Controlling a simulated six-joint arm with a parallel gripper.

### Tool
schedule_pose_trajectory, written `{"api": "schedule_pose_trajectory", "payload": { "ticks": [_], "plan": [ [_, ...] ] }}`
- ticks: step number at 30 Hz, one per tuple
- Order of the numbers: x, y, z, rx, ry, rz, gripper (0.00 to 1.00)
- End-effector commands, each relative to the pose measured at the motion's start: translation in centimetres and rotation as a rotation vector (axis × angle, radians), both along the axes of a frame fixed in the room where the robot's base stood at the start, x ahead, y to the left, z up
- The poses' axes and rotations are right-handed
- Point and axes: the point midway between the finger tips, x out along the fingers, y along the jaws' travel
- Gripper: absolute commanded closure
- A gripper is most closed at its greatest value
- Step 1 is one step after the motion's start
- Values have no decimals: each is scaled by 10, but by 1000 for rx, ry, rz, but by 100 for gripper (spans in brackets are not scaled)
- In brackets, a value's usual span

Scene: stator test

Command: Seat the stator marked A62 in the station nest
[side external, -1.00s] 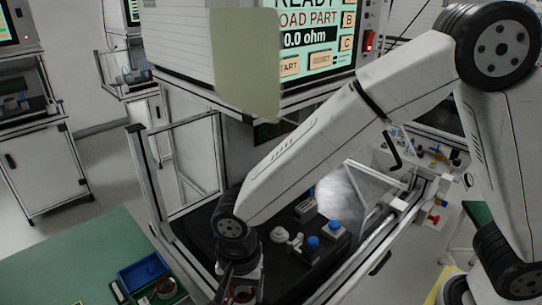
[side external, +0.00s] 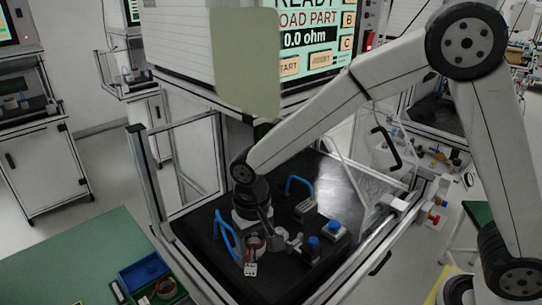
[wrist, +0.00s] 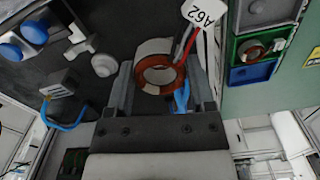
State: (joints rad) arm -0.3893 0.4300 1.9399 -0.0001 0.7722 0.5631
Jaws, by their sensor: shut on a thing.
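The stator (side external: 254,243) marked A62 is a short ring with a pale body and copper-coloured winding. My gripper (side external: 258,238) is shut on it over the black station floor (side external: 190,225). In the wrist view the stator (wrist: 160,74) sits between the two dark fingers of my gripper (wrist: 163,85), its round opening facing the camera. Its white tag (wrist: 207,14) reads A62 and hangs from red and dark leads; the tag (side external: 250,269) also shows in the side view. I cannot make out the nest in either view, nor the stator's height above the floor.
A grey block (side external: 305,208) and blue-topped buttons (side external: 313,243) stand to the right. A green-and-blue tray (side external: 145,272) with another stator (side external: 166,288) is at lower left. Frame posts (side external: 147,180) edge the station.

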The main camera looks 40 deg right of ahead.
Motion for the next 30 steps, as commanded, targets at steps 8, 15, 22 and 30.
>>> {"api": "schedule_pose_trajectory", "payload": {
  "ticks": [8, 15, 22, 30],
  "plan": [
    [18, -33, 3, 0, -1, 219, 98],
    [30, -61, 6, 0, 0, 411, 98],
    [40, -90, 8, 0, -1, 595, 98],
    [47, -116, 11, 0, 0, 767, 98]
  ]
}}
